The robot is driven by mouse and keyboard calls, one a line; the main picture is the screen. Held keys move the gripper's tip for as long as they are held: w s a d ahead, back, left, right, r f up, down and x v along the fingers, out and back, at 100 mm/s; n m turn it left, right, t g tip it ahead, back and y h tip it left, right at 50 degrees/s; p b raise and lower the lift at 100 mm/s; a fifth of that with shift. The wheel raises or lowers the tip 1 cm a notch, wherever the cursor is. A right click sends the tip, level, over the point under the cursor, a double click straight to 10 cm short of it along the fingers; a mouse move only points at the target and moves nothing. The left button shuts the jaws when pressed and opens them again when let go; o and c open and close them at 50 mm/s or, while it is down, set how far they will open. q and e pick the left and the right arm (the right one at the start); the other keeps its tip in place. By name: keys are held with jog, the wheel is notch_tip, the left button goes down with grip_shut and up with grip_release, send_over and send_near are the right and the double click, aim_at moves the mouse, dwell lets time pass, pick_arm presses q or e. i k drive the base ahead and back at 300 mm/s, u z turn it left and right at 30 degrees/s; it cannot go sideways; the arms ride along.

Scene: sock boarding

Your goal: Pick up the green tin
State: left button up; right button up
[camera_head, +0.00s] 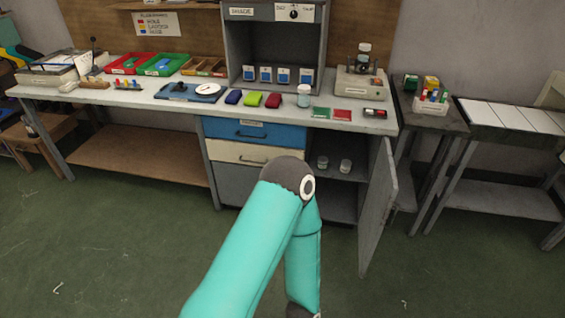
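A small bright green block-shaped thing (252,99), which looks like the green tin, lies on the grey workbench (140,97). It sits between a similar blue one (233,97) on its left and a red one (273,100) on its right. One of my teal arms rises from the bottom edge and bends down again in front of the bench, well short of the green tin. Neither of my grippers shows.
An open cabinet door (378,205) sticks out below the bench.

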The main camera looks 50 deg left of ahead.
aim_at(323, 161)
jog(key=z, duration=1.1)
jog(key=i, duration=0.1)
jog(key=u, duration=2.45)
jog(key=i, duration=1.6)
jog(key=z, duration=0.15)
